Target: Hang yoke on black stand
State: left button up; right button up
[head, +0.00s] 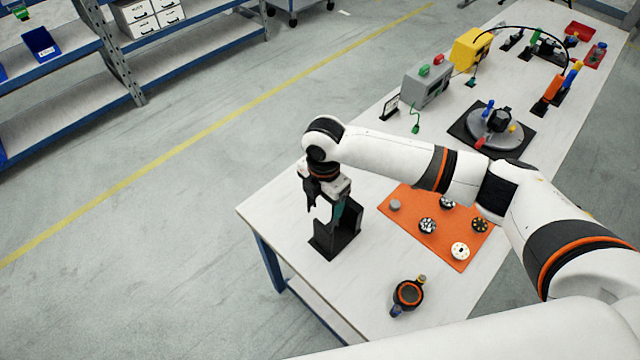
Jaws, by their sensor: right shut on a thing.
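The black stand (335,243) stands upright near the left end of the white table, with a flat base and a post. My right gripper (326,200) is at the top of the stand, pointing down, and partly covers its post. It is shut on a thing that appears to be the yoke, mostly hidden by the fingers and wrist. I cannot tell whether the yoke touches the stand. My left gripper is out of view.
A black can with an orange ring (408,294) sits near the table's front edge. Right of the stand, an orange mat (415,220) holds several round parts. A grey box (427,84), a yellow box (470,48) and a round grey fixture (494,132) stand farther back.

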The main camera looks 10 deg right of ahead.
aim_at(323, 226)
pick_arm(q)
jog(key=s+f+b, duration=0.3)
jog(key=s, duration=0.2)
pick_arm(e)
jog(key=shift+s+f, duration=0.25)
jog(key=shift+f, duration=0.3)
jog(key=shift+s+f, duration=0.25)
jog(key=shift+f, duration=0.3)
jog(key=f, duration=0.1)
jog(key=f+b, duration=0.1)
jog(key=f, duration=0.1)
jog(key=shift+w+f, duration=0.1)
jog(key=shift+w, duration=0.3)
jog(key=shift+f, duration=0.35)
notch_tip(323, 226, down, 3)
jog(key=shift+r+b, duration=0.2)
jog(key=shift+b, duration=0.65)
notch_tip(323, 226, down, 3)
jog(key=shift+s+f+b, duration=0.1)
jog(key=shift+f+b, duration=0.1)
jog(key=shift+b, duration=0.7)
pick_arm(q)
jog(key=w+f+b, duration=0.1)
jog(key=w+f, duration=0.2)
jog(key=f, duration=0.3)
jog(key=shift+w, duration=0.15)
pick_arm(e)
jog(key=shift+f, duration=1.3)
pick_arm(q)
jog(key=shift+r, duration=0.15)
